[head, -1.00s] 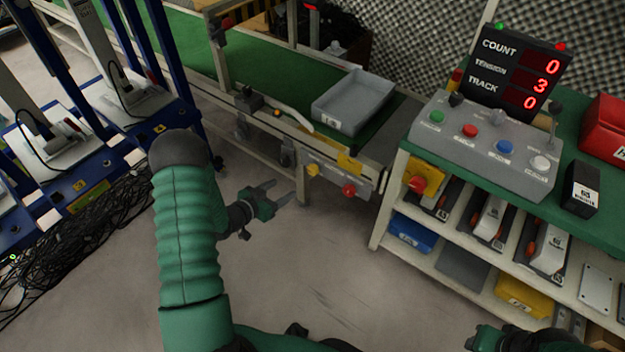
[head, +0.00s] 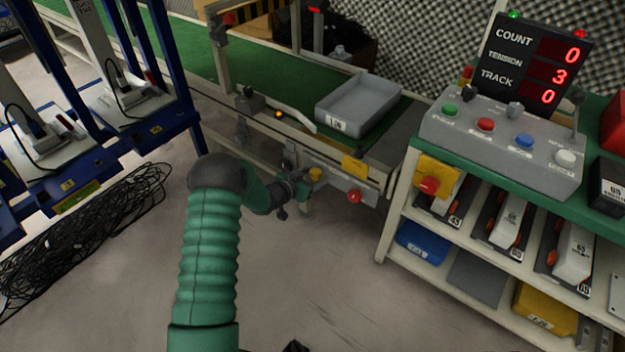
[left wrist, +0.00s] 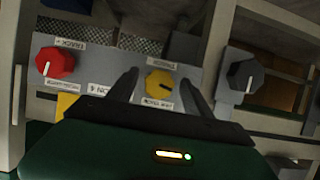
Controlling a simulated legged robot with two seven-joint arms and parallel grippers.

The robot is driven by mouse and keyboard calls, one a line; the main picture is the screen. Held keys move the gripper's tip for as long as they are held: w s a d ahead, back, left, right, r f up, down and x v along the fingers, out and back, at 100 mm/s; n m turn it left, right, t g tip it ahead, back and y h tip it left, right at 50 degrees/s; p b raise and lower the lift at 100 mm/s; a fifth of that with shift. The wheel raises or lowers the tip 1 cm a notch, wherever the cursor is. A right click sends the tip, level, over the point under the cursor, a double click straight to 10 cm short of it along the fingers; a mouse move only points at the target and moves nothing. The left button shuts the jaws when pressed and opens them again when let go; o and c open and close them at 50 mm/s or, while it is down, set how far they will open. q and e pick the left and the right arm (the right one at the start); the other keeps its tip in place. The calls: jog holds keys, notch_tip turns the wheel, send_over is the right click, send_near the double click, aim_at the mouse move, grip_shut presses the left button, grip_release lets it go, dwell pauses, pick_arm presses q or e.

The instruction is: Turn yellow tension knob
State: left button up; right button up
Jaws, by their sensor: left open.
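The yellow tension knob (head: 315,174) sits on the grey panel at the side of the conveyor. In the left wrist view the yellow knob (left wrist: 160,84) lies between the two fingers, with a dark pointer mark on its face. My left gripper (head: 300,180) is open, its fingers on either side of the knob; I cannot tell whether they touch it. The left gripper also shows in the left wrist view (left wrist: 158,92). A red knob (head: 354,196) is on the same panel, and it shows at the left in the wrist view (left wrist: 55,64).
A dark grey knob (left wrist: 245,75) is on a separate plate to the right in the wrist view. A grey bin (head: 358,104) rests on the conveyor (head: 205,62). The display (head: 536,60) reads COUNT 0, TENSION 3, TRACK 0.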

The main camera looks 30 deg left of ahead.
pick_arm(q)
grip_shut()
jog(key=shift+m, duration=0.3)
jog(key=shift+s+d+f+m+t+y+b, duration=0.2)
jog(key=shift+m+t+y, duration=0.65)
jog(key=shift+m, duration=1.3)
jog(key=shift+w+d+f+m+t+y+b, duration=0.15)
jog(key=shift+m+t+y+b, duration=0.2)
jog(key=shift+m+y, duration=1.4)
jog(key=shift+s+f+m+t+y+b, duration=0.2)
jog(key=shift+m+t+y, duration=0.45)
jog(key=shift+m, duration=1.85)
jog(key=shift+w+r, duration=0.15)
